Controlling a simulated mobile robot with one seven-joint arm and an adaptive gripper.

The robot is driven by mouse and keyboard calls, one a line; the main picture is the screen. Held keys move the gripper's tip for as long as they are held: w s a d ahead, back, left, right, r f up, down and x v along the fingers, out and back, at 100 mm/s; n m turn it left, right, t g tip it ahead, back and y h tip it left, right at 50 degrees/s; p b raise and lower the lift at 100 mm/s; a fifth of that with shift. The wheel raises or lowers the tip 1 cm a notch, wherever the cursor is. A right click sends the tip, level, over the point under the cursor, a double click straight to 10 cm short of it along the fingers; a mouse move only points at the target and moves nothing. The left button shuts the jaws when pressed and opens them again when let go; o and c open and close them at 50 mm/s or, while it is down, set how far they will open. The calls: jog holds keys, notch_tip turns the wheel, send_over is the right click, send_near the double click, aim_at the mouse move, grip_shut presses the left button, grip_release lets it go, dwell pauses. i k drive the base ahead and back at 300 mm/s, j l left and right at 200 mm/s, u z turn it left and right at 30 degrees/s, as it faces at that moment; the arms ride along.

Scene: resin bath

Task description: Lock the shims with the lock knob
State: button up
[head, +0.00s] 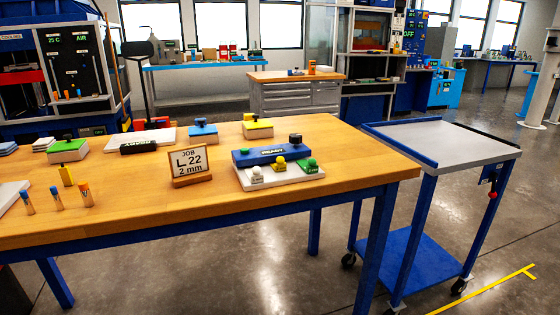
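A fixture with a white base (287,180) stands near the right end of the wooden table. A blue bar (262,154) with white lettering, hard to read, lies across its back. A black round knob (295,139) stands up at the bar's right end; it looks like the lock knob. In front of the bar sit small white (257,174), yellow (280,165) and green (312,166) knobbed pieces, which may be the shims. Whether the black knob is turned tight cannot be told. My gripper is not in view.
A sign (191,164) reading "JOB L 22 2 mm" stands left of the fixture on the table (140,210). Blocks with green (67,148), blue (203,132) and yellow (257,126) tops stand further back and left. A grey-topped cart (445,141) stands at the right.

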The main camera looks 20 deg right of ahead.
aim_at(296, 138)
jog(key=i+j, duration=0.5)
jog(key=i+j+z, duration=0.4)
jog(key=j, duration=0.2)
jog(key=j+z, duration=0.3)
jog(key=z, duration=0.95)
jog(key=i, duration=1)
